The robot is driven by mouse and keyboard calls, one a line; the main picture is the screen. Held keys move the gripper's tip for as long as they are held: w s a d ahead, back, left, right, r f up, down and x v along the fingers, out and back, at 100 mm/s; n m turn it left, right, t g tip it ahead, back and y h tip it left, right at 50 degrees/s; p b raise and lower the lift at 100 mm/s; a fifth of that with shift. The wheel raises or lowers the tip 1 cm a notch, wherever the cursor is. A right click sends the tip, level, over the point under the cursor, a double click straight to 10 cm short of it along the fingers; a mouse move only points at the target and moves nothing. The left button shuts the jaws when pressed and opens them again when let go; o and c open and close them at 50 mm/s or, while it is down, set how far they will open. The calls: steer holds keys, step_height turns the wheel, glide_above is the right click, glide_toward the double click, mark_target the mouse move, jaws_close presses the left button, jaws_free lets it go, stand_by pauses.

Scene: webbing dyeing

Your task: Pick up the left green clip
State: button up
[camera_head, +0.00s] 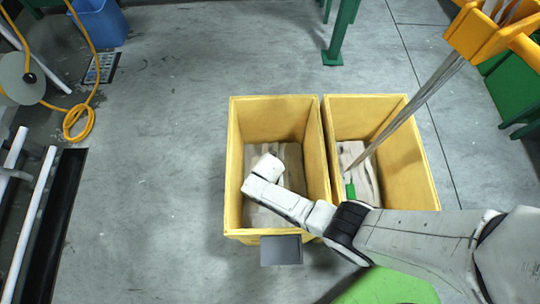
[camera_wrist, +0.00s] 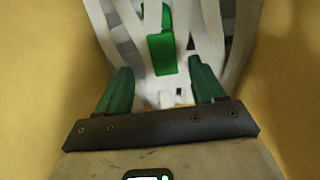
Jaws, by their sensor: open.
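In the wrist view a green clip (camera_wrist: 162,54) lies on pale webbing, ahead of and between my gripper's fingers. My gripper (camera_wrist: 160,66) is open, with a green finger on each side and nothing held. In the head view my arm reaches into the left yellow bin (camera_head: 236,165), and its end hides part of the webbing there; I cannot see the clip of that bin or the fingertips in this view. Another green clip (camera_head: 350,190) shows on the webbing in the right yellow bin (camera_head: 405,150).
Bin walls stand close on both sides of my gripper in the wrist view. Pale straps (camera_head: 425,92) run from an orange frame (camera_head: 478,35) down into the right bin. A blue bin (camera_head: 100,22) and yellow hose (camera_head: 78,122) are far left. The floor left of the bins is clear.

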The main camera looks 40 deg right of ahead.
steer(key=shift+s+d+f+b, duration=0.15)
steer(key=shift+f+b, duration=0.85)
steer(key=shift+f, duration=0.7)
steer(key=shift+s+a+f+b, duration=0.15)
steer(key=shift+f+b, duration=0.85)
steer(key=shift+f, duration=0.65)
steer(key=shift+d, duration=0.1)
steer(key=c, duration=1.1)
steer(key=shift+o, duration=0.2)
